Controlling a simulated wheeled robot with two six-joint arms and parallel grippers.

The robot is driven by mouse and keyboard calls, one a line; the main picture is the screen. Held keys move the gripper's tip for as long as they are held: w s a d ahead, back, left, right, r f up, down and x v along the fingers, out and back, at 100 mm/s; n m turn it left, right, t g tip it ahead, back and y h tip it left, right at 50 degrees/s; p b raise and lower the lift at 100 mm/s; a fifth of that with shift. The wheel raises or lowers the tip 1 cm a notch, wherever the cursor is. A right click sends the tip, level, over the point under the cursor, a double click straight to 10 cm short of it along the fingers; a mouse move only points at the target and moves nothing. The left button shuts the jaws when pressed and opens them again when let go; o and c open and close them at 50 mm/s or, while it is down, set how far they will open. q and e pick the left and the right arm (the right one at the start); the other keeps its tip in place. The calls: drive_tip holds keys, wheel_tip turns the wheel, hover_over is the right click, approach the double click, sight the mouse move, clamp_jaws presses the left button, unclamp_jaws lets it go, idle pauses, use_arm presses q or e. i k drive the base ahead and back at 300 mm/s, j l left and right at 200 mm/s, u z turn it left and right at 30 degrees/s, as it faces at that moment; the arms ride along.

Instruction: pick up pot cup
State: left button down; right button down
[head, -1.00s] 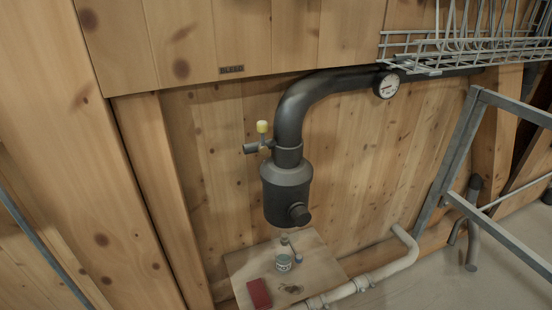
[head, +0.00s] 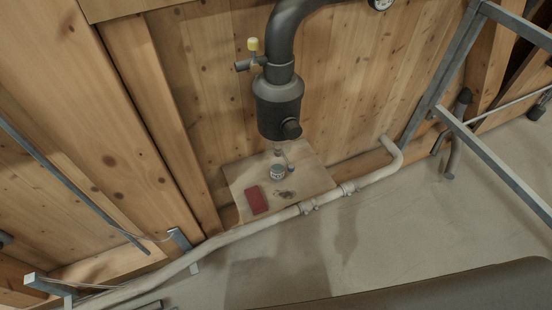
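A small grey-green cup-like pot (head: 277,173) stands on a wooden board (head: 238,190) low against the wooden wall, in the middle of the head view. It has a pale label or marking on its side. It is small in view, so I cannot tell for sure that it is the pot cup. Neither of my grippers shows in the head view.
A red block or book (head: 256,200) and a small dark item (head: 285,194) lie on the board. A dark canister on a pipe (head: 278,105) hangs above. A pale pipe (head: 328,199) runs along the board's front. Metal frame bars (head: 490,165) stand right. Open floor (head: 400,225) lies in front.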

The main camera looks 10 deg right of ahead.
sight(277, 166)
drive_tip(key=i+l, duration=0.1)
drive_tip(key=l, duration=0.9)
drive_tip(key=i+l, duration=0.15)
drive_tip(key=l, duration=0.3)
